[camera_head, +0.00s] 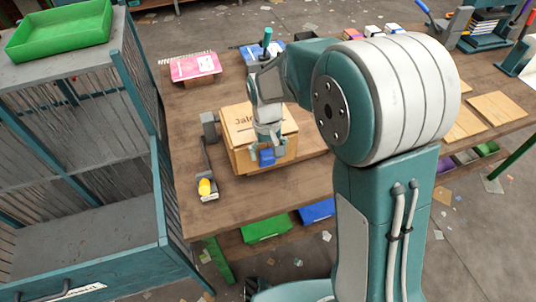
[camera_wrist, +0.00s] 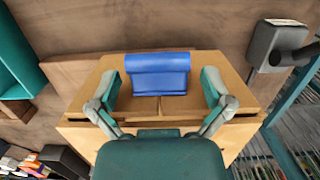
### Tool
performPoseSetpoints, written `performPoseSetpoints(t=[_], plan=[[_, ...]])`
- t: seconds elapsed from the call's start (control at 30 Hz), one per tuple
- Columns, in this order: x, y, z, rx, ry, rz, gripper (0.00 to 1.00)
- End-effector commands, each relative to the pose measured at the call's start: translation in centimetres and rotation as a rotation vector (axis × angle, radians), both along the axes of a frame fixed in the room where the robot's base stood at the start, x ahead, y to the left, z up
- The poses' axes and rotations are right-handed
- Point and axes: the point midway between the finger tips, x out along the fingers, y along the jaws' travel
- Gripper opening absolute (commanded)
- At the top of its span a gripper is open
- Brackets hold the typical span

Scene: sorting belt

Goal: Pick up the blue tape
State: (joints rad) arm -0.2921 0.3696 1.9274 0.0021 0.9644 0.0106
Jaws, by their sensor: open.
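The blue tape (camera_wrist: 157,73) is at the edge of a brown cardboard box (camera_wrist: 88,98) in the wrist view, overlapping the rim of the box top. In the head view the blue tape (camera_head: 267,157) shows at the box's near side, just below my gripper (camera_head: 268,140). In the wrist view my gripper (camera_wrist: 159,88) is open, one finger on each side of the tape, with gaps between the fingers and the tape. Whether the tape rests on the box top or sits beyond its edge is hard to tell.
The box (camera_head: 243,125) stands on a wooden table (camera_head: 215,215). A tape dispenser with a yellow roll (camera_head: 205,188) lies left of it, and a pink notebook (camera_head: 195,66) is behind. A grey metal cage (camera_head: 70,150) stands at the left. The table's front edge is close.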

Motion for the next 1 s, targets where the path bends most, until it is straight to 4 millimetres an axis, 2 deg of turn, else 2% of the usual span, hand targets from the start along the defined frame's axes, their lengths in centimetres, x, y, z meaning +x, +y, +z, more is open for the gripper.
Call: performPoseSetpoints(t=[0.23, 0.3, 0.43, 0.47, 0.83, 1.0], plan=[[-0.1, 0.0, -0.2, 0.0, 0.0, 0.0, 1.0], [0.0, 0.0, -0.2, 0.0, 0.0, 0.0, 0.76], [0.0, 0.0, -0.2, 0.0, 0.0, 0.0, 0.51], [0.0, 0.0, -0.2, 0.0, 0.0, 0.0, 0.49], [0.0, 0.0, -0.2, 0.0, 0.0, 0.0, 0.47], [0.0, 0.0, 0.8, 0.001, -0.003, 0.0, 0.47]])
